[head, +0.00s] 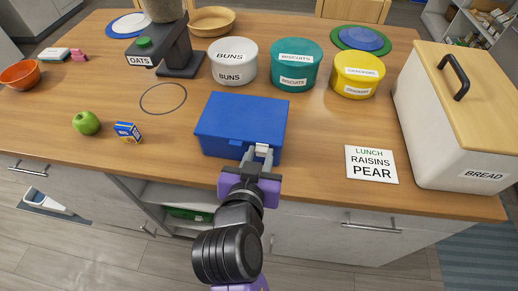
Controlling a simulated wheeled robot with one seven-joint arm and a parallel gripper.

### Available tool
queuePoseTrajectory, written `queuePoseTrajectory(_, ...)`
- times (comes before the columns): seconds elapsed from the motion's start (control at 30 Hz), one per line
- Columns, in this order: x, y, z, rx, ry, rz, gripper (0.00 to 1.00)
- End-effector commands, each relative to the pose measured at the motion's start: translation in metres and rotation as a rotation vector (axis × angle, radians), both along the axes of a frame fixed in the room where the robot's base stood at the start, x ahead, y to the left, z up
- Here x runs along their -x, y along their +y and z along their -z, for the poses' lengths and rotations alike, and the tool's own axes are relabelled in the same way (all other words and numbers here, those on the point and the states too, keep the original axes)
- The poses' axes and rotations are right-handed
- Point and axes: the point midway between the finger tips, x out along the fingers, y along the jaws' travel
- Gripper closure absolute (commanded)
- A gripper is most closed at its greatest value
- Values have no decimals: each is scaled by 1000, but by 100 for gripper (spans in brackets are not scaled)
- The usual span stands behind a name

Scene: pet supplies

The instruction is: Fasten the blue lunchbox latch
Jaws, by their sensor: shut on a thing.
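The blue lunchbox (240,120) sits on the wooden counter near its front edge, with its lid down. My gripper (258,152) is at the middle-right of the lunchbox's front face. It is shut on a small pale piece there, which looks like the latch (262,147). My fingers and wrist hide most of the latch, so I cannot tell whether it is hooked.
A lunch card (371,164) lies to the right, before the bread bin (455,115). White (233,62), teal (296,64) and yellow (358,75) tubs stand behind. A raisin box (128,132) and green apple (86,123) lie left. Counter beside the lunchbox is clear.

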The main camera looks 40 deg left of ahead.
Motion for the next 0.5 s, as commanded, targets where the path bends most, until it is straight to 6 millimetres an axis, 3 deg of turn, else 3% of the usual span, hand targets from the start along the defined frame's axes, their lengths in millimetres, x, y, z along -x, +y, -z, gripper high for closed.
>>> queuePoseTrajectory(0.33, 0, 0, 1, 4, 6, 1, 100)
queuePoseTrajectory(0.37, 0, 0, 1, 4, 6, 1, 67)
queuePoseTrajectory(0.43, 0, 0, 1, 3, 5, 0, 53)
queuePoseTrajectory(0.5, 0, 0, 1, 3, 5, 0, 51)
